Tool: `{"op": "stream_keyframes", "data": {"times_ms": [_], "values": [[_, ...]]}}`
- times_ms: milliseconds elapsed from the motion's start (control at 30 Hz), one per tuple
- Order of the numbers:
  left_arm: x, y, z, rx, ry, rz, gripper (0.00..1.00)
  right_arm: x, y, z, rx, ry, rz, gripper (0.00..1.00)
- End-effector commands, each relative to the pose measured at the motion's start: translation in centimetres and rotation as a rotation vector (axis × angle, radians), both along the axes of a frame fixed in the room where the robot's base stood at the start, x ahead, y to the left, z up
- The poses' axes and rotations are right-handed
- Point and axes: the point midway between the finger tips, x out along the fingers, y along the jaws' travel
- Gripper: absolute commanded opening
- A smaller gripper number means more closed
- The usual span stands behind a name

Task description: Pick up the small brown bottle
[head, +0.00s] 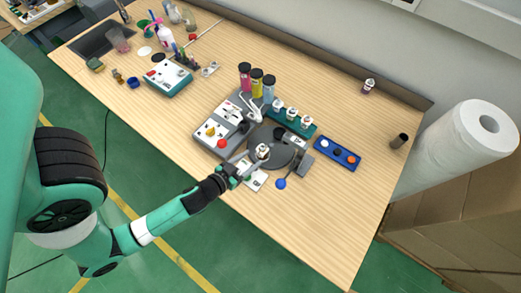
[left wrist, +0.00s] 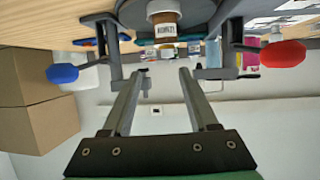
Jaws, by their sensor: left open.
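A small brown bottle (left wrist: 166,31) with a white label shows just beyond my fingertips in the left wrist view, which appears upside down. In the head view a small bottle with a white top (head: 262,150) stands upright on the dark round plate (head: 285,152) of the machine. My left gripper (head: 247,162) reaches in from the lower left, close to this bottle. In the left wrist view the left gripper (left wrist: 160,75) is open, with nothing between its fingers. The bottle lies roughly in line with the gap. My right gripper is not in view.
A red knob (head: 221,143) and a blue knob (head: 281,183) flank the plate. Several small bottles stand in a teal rack (head: 303,128) behind. A blue tray (head: 325,160) sits to the right, and a dark cylinder (head: 399,140) near the right edge. The table's front right is clear.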

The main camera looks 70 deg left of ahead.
Motion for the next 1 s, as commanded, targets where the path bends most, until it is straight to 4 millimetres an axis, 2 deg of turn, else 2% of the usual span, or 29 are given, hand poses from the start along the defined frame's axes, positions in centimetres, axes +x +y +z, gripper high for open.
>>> {"op": "stream_keyframes", "data": {"times_ms": [167, 400, 667, 867, 1000], "values": [[1.3, 0.8, -0.3, 0.001, -0.002, 0.002, 0.59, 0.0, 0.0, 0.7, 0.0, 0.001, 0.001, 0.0], [4.7, 2.8, -2.1, 0.002, -0.002, 0.001, 0.59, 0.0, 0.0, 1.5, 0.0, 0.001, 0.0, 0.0], [5.5, 3.4, -2.5, 0.001, -0.002, 0.0, 0.59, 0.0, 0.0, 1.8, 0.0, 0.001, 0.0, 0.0], [7.1, 5.1, -3.4, 0.002, -0.001, 0.002, 0.59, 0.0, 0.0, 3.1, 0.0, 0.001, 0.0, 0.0], [8.7, 6.0, -4.5, 0.002, -0.002, 0.0, 0.59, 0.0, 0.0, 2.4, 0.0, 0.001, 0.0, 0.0]]}}
